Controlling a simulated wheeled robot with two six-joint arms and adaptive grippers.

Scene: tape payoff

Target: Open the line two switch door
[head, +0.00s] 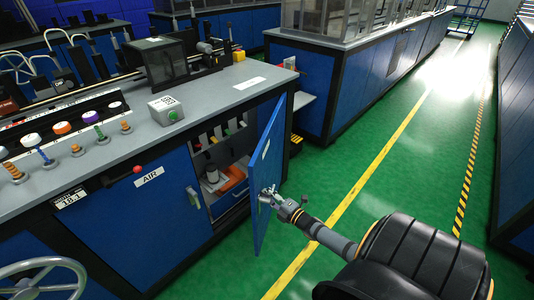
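The blue switch door (264,173) stands partly open on the right end of the near cabinet, swung out over the green floor. My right gripper (268,194) is at the door's free edge, by its handle. The fingers overlap the handle, and whether they are closed on it cannot be made out. The cabinet's inside (225,165) shows through the gap, with an orange item (233,178) and a white cylindrical item on a shelf. My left gripper is not in view.
A closed blue door with an AIR label (149,177) is left of the opening. A handwheel (45,270) is at lower left. Green floor (345,165) is clear to the right.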

